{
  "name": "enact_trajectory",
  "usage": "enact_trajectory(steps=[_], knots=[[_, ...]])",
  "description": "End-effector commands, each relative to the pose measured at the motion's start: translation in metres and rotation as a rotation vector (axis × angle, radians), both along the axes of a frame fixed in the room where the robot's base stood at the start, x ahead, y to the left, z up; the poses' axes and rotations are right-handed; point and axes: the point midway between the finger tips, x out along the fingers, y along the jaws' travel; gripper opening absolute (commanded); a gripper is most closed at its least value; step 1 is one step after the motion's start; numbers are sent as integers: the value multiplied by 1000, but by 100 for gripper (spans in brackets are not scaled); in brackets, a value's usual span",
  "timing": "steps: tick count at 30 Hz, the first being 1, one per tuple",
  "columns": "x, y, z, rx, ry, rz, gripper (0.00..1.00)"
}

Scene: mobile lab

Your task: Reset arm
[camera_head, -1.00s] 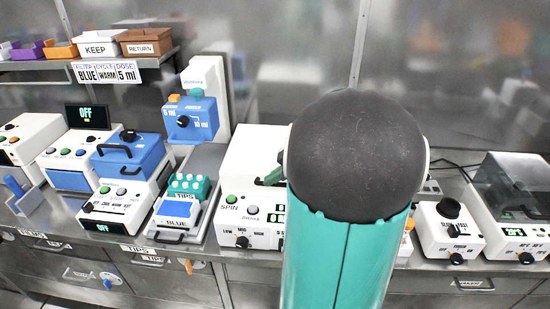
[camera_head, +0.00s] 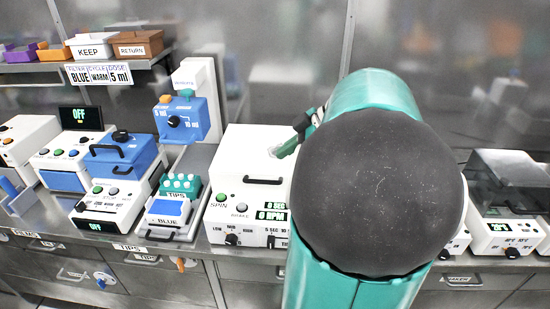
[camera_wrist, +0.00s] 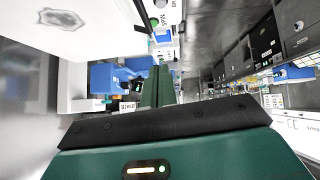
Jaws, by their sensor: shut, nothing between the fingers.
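My gripper shows in the wrist view as two green fingers (camera_wrist: 158,88) held together, with nothing between them. In the head view, its dark green fingertips (camera_head: 287,149) show just left of my large grey arm joint, above the white spin machine (camera_head: 240,200). My arm hides the rest of the gripper and the bench parts behind it. Whether the fingers touch the machine cannot be told.
A steel bench (camera_head: 45,228) carries a blue-lidded machine (camera_head: 122,158), a tip rack (camera_head: 180,186), a blue dispenser (camera_head: 182,120) and a glass-lidded box (camera_head: 508,185). A shelf above holds KEEP (camera_head: 90,50) and RETURN (camera_head: 135,50) trays. Drawers line the front.

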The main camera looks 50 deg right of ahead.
Motion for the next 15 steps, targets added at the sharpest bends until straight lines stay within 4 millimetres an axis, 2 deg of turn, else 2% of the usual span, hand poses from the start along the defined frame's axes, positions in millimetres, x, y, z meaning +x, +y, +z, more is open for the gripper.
enact_trajectory(steps=[11, 14, 15], knots=[[-5, -1, 4, 1, 1, 1, 0], [-3, 9, 5, 10, 22, -3, 0], [-1, 18, 5, 17, 42, -8, 0]])
